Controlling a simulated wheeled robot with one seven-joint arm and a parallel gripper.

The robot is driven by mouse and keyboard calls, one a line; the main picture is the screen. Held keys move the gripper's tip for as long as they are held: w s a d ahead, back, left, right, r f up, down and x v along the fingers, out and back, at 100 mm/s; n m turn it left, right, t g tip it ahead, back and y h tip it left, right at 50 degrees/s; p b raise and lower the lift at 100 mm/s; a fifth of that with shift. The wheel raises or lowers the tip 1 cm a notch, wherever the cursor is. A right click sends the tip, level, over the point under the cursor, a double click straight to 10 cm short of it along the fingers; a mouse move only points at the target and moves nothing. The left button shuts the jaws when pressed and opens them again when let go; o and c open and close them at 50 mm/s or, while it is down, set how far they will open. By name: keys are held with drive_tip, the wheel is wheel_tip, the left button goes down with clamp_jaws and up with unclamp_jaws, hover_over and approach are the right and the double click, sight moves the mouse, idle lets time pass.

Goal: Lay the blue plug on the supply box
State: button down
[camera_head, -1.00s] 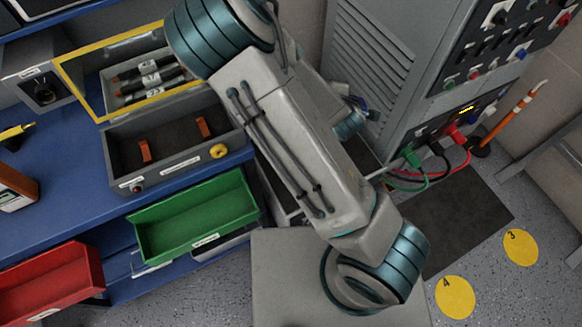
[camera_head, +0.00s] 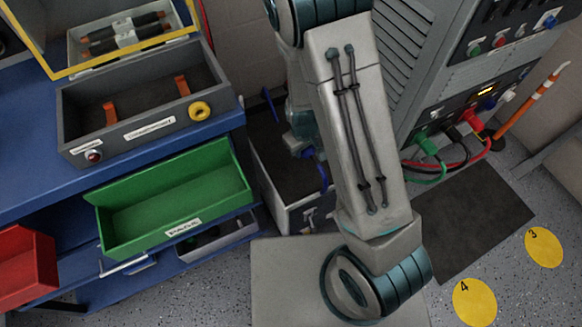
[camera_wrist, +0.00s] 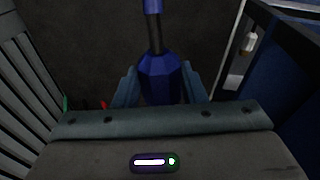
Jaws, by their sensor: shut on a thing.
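The blue plug (camera_wrist: 160,82) is between the fingers of my gripper (camera_wrist: 160,90) in the wrist view. My gripper is shut on the plug's thick faceted body, and its thinner dark and blue part extends up the picture. In the head view my arm hides most of the gripper, and only bits of blue show beside the arm. A low grey box with a dark top (camera_head: 285,178) stands behind and below the gripper there; it may be the supply box, but no label naming it is readable. Whether the plug touches any surface cannot be told.
A grey louvred cabinet (camera_head: 470,95) stands at right, with green, black and red plugs and cables at its front. The blue bench (camera_head: 30,175) at left holds an open grey tray (camera_head: 70,130); a green bin (camera_head: 105,228) sits below.

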drive_tip(key=s+a+f+m+g+y+b, duration=0.1)
drive_tip(key=s+a+f+b, duration=0.1)
drive_tip(key=s+a, duration=0.15)
drive_tip(key=b, duration=0.4)
hover_over(284, 168)
drive_tip(key=f, duration=0.5)
drive_tip(key=shift+s+f, duration=0.2)
wheel_tip(284, 168, down, 2)
drive_tip(key=shift+f+b, duration=0.1)
drive_tip(key=shift+b, duration=0.5)
drive_tip(key=shift+d+f+m+b, duration=0.1)
drive_tip(key=shift+f+m+b, duration=0.2)
drive_tip(key=shift+f+b, duration=0.45)
drive_tip(key=c, duration=0.8)
unclamp_jaws()
drive_tip(key=r+p, duration=0.1)
drive_tip(key=r, duration=0.3)
drive_tip(key=s+r+p, duration=0.1)
drive_tip(key=r+p, duration=0.1)
drive_tip(key=r, duration=0.3)
drive_tip(key=r+p, duration=0.1)
drive_tip(key=r, duration=0.3)
drive_tip(key=shift+s+d+r+p, duration=0.25)
drive_tip(key=shift+d+r+p, duration=0.05)
drive_tip(key=shift+r+p, duration=0.1)
